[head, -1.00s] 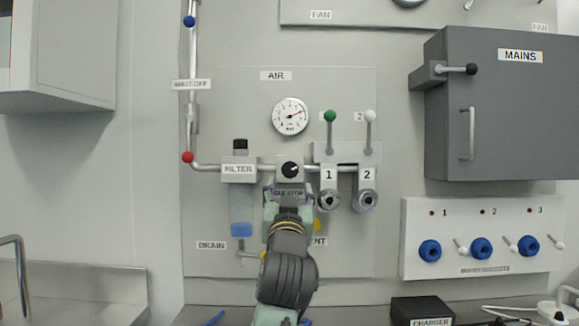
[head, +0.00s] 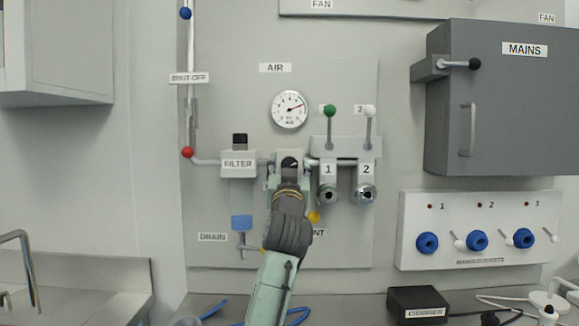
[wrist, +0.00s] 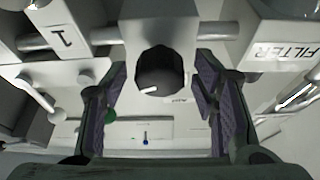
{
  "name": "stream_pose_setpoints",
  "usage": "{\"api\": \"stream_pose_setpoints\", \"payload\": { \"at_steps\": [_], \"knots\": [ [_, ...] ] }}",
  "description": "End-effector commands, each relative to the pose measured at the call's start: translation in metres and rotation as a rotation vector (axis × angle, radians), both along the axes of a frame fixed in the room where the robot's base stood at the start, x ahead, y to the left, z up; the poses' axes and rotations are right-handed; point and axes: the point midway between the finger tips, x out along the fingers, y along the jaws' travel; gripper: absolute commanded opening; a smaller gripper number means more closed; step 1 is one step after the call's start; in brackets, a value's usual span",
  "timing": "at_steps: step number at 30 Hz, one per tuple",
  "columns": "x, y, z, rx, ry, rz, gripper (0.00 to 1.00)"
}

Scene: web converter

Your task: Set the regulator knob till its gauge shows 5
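The black regulator knob (wrist: 160,72) with a white pointer mark shows in the wrist view, on the grey regulator body (head: 290,155). My gripper (wrist: 162,100) is open, with a purple-padded finger on each side of the knob. Gaps show between the pads and the knob, so it is not gripped. In the head view my gripper and arm cover most of the regulator.
The filter (head: 239,165) stands left of the regulator. Two outlets (head: 328,194) with green and white levers (head: 330,112) are close on the right. A pipe with a red ball handle (head: 187,152) runs at the left. The grey mains box (head: 490,100) projects at the right.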

Motion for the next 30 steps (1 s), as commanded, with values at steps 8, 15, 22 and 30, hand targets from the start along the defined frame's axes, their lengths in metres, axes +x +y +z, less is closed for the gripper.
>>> {"api": "stream_pose_setpoints", "payload": {
  "at_steps": [8, 15, 22, 30],
  "knots": [
    [-0.0002, 0.0001, -0.0001, 0.000, 0.000, 0.000, 0.34],
    [-0.0003, 0.0002, -0.0001, 0.000, 0.000, 0.000, 0.18],
    [-0.0002, 0.0002, -0.0002, 0.000, 0.000, 0.000, 0.06],
    [-0.0001, -0.0011, -0.0015, -0.053, 0.001, -0.001, 0.06]
  ]
}}
